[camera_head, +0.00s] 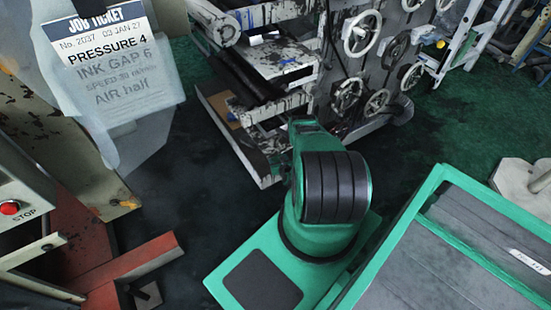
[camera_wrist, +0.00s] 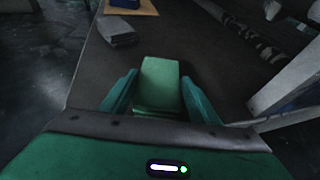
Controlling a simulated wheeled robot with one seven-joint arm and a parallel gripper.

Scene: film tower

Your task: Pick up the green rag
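The green rag (camera_wrist: 160,84) shows in the wrist view as a folded, layered pale green block on a dark flat surface (camera_wrist: 215,60). My gripper (camera_wrist: 160,77) has its two teal fingers apart, one on the left and one on the right of the rag. The rag lies between them, with narrow dark gaps seeming to show on both sides. How far down the fingertips reach is hard to tell. In the head view neither the rag nor my gripper can be made out; my green arm fills the middle.
A grey folded cloth-like item (camera_wrist: 117,33) lies farther along the surface, near a blue object (camera_wrist: 125,3) on a tan board. A pale frame (camera_wrist: 285,92) stands close at right. The head view shows a machine with handwheels (camera_head: 362,33) and a hanging job ticket (camera_head: 108,60).

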